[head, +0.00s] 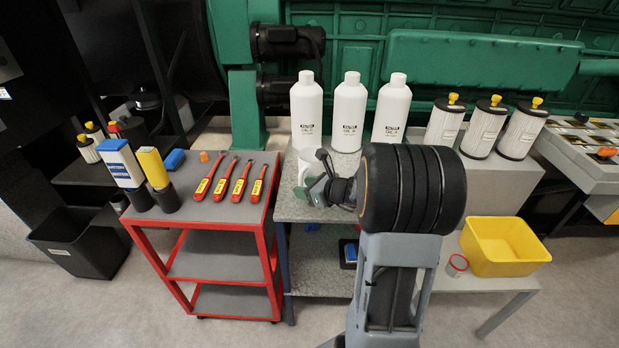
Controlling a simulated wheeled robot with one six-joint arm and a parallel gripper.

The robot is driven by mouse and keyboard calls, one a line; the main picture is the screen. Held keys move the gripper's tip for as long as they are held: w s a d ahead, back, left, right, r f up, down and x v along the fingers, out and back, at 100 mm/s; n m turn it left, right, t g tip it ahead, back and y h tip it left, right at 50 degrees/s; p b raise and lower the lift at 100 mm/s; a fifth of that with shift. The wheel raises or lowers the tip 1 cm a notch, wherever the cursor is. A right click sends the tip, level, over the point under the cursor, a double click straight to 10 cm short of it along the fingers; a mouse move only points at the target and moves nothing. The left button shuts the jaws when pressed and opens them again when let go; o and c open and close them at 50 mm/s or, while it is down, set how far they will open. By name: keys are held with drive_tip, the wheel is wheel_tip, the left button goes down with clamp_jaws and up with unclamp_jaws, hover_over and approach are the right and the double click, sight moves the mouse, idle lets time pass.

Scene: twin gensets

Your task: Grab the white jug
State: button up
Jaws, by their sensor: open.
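A white vessel (306,161), which looks like the white jug, stands on the grey middle bench, partly hidden behind my gripper. Its handle and full outline cannot be made out. My gripper (310,190) is at the near side of this vessel, close to it, with its fingers open. Whether the fingers touch it or reach around it cannot be told. Three white bottles stand upright behind it with dark lettering: a left bottle (306,112), a middle bottle (349,112) and a right bottle (391,108). My arm covers part of the bench to the right.
A red cart (215,207) at left holds several red-handled tools and blue and yellow packs. White filter canisters (483,128) with yellow knobs stand at right. A yellow bin (499,246) and a small red-rimmed cup (457,264) sit on the right bench. Green machinery (480,60) backs the benches.

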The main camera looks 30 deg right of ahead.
drive_tip(key=shift+x, duration=1)
drive_tip(key=shift+c, duration=0.3)
clamp_jaws()
drive_tip(key=shift+r, duration=0.1)
